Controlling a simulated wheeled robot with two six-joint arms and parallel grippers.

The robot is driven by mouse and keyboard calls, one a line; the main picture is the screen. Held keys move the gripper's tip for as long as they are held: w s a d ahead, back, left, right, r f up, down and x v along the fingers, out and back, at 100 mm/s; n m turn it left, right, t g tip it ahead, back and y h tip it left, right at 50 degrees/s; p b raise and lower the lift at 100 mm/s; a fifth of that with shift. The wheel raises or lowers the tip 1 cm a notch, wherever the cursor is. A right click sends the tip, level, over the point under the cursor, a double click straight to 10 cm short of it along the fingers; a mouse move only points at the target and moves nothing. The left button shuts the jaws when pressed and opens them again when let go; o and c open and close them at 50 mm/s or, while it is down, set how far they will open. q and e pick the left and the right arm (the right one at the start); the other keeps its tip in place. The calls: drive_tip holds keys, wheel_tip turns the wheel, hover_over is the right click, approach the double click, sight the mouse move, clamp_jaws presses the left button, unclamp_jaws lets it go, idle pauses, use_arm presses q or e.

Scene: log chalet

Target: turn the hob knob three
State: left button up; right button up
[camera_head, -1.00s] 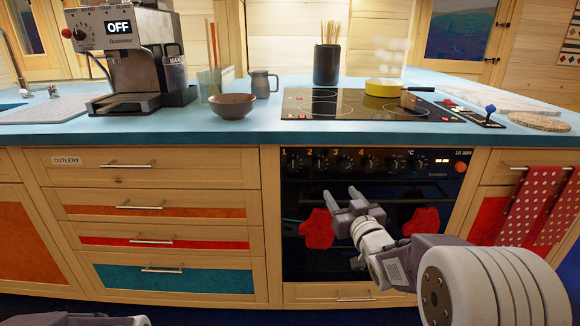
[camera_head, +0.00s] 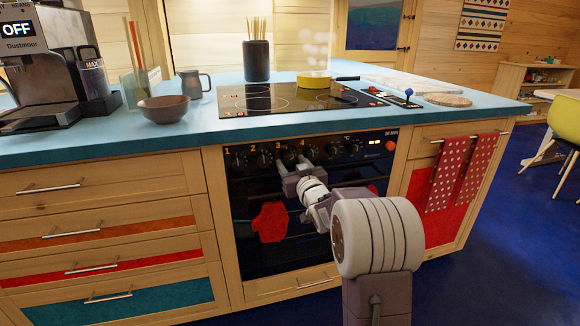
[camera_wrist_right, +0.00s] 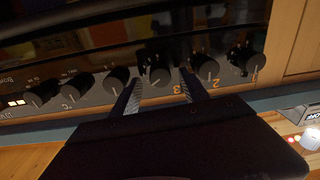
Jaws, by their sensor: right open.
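Hob knob three (camera_head: 288,157) is a dark round knob on the black oven panel, under the orange figure 3. My right gripper (camera_head: 291,165) is open just in front of it and partly covers it in the head view. In the right wrist view, which is upside down, knob three (camera_wrist_right: 158,75) sits between the two spread fingertips (camera_wrist_right: 160,80). I cannot tell whether a finger touches it. Knob two (camera_wrist_right: 205,68) lies right of the fingers and knob four (camera_wrist_right: 117,80) left of them. My left gripper is out of view.
The black hob (camera_head: 270,97) above carries a yellow pan (camera_head: 314,80) with steam over it. A red oven mitt (camera_head: 271,222) hangs below the panel. Red dotted towels (camera_head: 462,172) hang at right. Open blue floor (camera_head: 500,240) lies at the right.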

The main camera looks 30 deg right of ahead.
drive_tip(key=shift+w+d, duration=0.15)
drive_tip(key=shift+w, duration=0.75)
clamp_jaws()
